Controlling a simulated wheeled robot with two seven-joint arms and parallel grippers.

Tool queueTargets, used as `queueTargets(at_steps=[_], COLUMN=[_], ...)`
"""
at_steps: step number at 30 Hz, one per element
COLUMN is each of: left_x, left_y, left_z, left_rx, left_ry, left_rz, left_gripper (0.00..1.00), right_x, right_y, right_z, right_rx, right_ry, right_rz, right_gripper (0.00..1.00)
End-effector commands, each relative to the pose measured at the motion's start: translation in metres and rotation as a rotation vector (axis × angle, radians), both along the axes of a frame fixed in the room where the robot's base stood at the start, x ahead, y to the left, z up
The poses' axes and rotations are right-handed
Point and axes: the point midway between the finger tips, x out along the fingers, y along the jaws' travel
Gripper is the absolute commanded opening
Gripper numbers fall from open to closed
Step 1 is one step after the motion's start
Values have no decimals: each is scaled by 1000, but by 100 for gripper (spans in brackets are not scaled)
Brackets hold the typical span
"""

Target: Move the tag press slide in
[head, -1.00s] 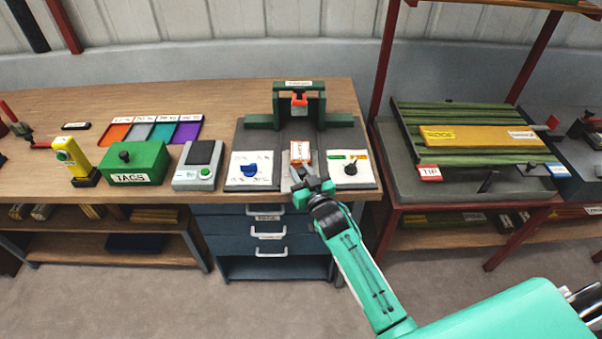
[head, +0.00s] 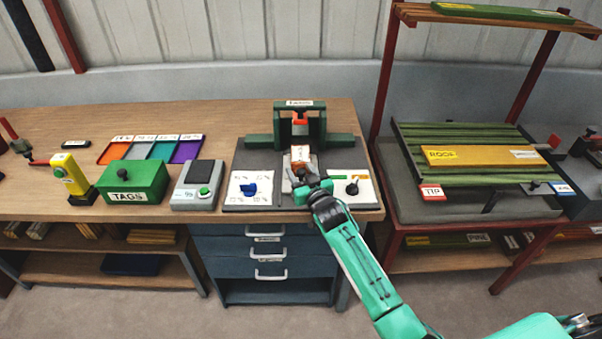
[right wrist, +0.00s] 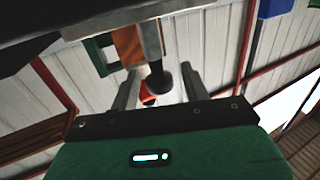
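The green tag press (head: 285,142) stands on a dark grey base on the bench, with an orange part (head: 300,119) under its top bar. The slide (head: 301,154), with a white and orange top, sits on the track just in front of the press frame. My right gripper (head: 304,177) is at the slide's near end. In the right wrist view its two fingers (right wrist: 160,92) stand apart, with a dark round knob (right wrist: 157,82) showing between them; I see no finger pressed on it. My left gripper is out of view.
Boards with a blue knob (head: 249,189) and a black knob (head: 352,188) flank the track closely. Left are a grey device (head: 196,186), a green TAGS box (head: 134,182), a yellow post (head: 70,175) and coloured trays (head: 150,149). A rack (head: 480,160) stands right.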

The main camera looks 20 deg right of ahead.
Motion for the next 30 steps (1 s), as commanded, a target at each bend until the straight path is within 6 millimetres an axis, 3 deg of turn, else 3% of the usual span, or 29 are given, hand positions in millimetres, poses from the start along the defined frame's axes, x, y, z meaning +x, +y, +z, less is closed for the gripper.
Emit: queueTargets(at_steps=[8,13,30], left_x=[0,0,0], left_y=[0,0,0], left_z=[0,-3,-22], left_rx=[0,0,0], left_ry=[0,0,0], left_rz=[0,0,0], left_gripper=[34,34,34], right_x=[-2,-15,-117], right_y=[0,-2,-13], right_z=[0,-2,-2], right_rx=[0,0,0], right_ry=[0,0,0], right_rz=[0,0,0], right_gripper=[46,46,46])
